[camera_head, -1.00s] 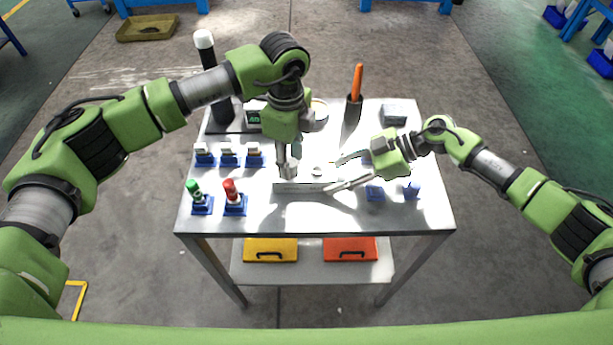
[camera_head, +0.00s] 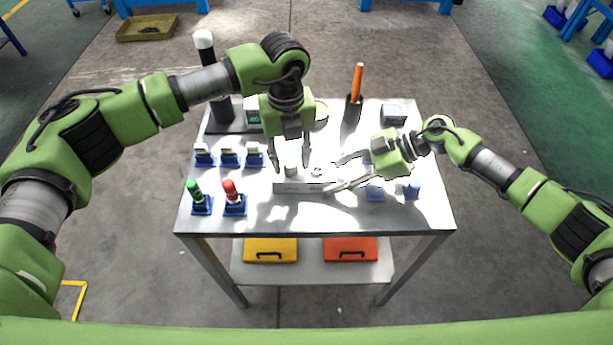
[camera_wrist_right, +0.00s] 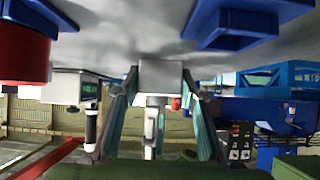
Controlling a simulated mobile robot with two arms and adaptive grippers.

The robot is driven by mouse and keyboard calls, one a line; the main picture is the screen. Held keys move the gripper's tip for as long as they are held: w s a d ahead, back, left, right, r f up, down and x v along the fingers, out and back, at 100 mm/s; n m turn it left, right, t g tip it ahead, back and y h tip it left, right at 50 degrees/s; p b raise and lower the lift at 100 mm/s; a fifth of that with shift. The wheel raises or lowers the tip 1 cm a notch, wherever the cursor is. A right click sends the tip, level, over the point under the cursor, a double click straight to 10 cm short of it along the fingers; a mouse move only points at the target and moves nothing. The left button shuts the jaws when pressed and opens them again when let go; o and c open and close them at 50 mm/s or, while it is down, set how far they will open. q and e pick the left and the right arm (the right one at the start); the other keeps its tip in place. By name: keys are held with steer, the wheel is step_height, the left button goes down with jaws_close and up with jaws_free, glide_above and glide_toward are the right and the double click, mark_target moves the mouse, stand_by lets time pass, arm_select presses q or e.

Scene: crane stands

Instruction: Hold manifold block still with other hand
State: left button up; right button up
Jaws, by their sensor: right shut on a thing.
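The manifold block (camera_head: 296,187) is a pale, long block lying at the middle of the table. A small grey fitting (camera_head: 291,171) stands up from its left part. My right gripper (camera_head: 332,176) comes from the right and is shut on the block's right end. In the right wrist view the block (camera_wrist_right: 160,74) shows between my two right fingers. My left gripper (camera_head: 290,160) points down over the block's left part, its two fingers apart on either side of the fitting. No gap-closing contact between the left fingers and the fitting shows. Glare washes out the block's right top.
Blue holders with white-topped parts (camera_head: 228,156) stand at left, with a green part (camera_head: 195,192) and a red part (camera_head: 231,191) in front. Blue holders (camera_head: 375,193) are close to my right gripper. An orange-handled tool (camera_head: 356,84) stands behind.

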arm_select(q)
steer(key=m, duration=0.3)
steer(key=shift+m, duration=0.3)
steer(key=m, duration=1.1)
jaws_close()
steer(key=shift+r, duration=0.15)
stand_by(0.3)
